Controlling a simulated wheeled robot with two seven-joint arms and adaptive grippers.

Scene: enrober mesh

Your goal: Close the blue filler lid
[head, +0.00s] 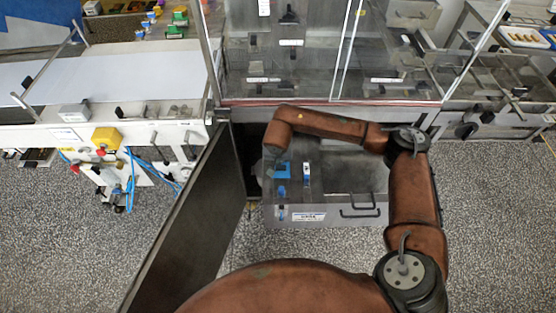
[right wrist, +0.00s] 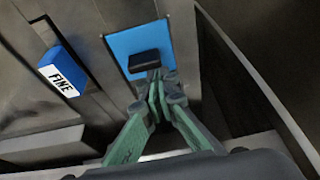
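The blue filler lid (right wrist: 126,43) is a flat blue plate with a black knob (right wrist: 151,61) in the right wrist view. In the head view, a blue patch that looks like this lid (head: 283,170) shows on the pulled-out metal drawer unit, just below my right wrist. My right gripper (right wrist: 158,88) has its green fingers brought together, tips at the near edge of the knob. I see nothing between the fingers. I cannot tell whether the tips touch the knob. My left gripper is not in view.
The drawer unit has a dark handle (head: 360,211) in front. An open dark door panel (head: 185,225) stands to its left. Clear glass panels (head: 340,50) rise behind.

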